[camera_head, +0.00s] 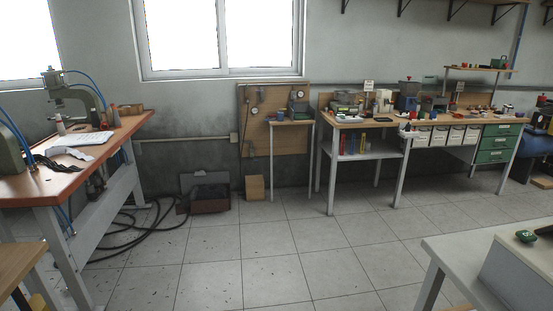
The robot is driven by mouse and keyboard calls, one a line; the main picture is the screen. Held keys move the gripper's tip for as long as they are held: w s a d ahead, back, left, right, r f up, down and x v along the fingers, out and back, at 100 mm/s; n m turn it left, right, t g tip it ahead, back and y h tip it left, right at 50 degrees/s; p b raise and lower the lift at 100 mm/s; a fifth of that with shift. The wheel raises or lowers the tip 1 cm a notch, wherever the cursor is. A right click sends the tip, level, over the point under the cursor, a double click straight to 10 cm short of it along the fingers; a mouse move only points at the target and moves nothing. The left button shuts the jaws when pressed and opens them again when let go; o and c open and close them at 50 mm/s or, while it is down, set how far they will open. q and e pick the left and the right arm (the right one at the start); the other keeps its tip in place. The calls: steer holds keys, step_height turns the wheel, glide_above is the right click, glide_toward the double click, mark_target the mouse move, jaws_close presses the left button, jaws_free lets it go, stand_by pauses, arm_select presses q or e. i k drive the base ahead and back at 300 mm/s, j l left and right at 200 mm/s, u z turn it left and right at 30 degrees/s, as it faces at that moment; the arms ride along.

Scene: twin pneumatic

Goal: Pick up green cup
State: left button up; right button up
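I cannot clearly make out a green cup. A small green object (525,236) lies on the white table at the lower right; it looks low and rounded, and I cannot tell what it is. Another small green item (497,63) sits on the raised shelf at the far right, too small to identify. Neither of my grippers is in view.
A white table (455,245) stands at the near right. An orange-topped bench (60,185) is on the left, with black hoses (130,240) on the floor beside it. A cluttered workbench (350,122) lines the back wall.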

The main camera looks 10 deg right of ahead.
mark_target(421, 116)
steer(key=i+z, duration=0.1)
steer(key=i, duration=0.55)
steer(key=i+j+z, duration=0.1)
steer(key=i, duration=0.6)
steer(key=i+j+z, duration=0.1)
steer(key=i, duration=0.55)
steer(key=i+l+z, duration=0.15)
steer(key=i+z, duration=0.6)
steer(key=i, duration=0.3)
steer(key=i+j+z, duration=0.15)
steer(key=i+z, duration=0.25)
steer(key=i+j+z, duration=0.35)
steer(key=i, duration=0.2)
steer(key=i+l+z, duration=0.4)
steer(key=i, duration=0.2)
steer(key=i+z, duration=0.4)
steer(key=i, duration=0.25)
steer(key=i+j+z, duration=0.15)
steer(key=i+z, duration=0.25)
steer(key=i, duration=0.2)
steer(key=i+l+u, duration=0.15)
steer(key=i+u, duration=0.25)
steer(key=i, duration=0.25)
steer(key=i+l+u, duration=0.4)
steer(key=i, duration=0.2)
steer(key=i+l+u, duration=0.4)
steer(key=i, duration=0.15)
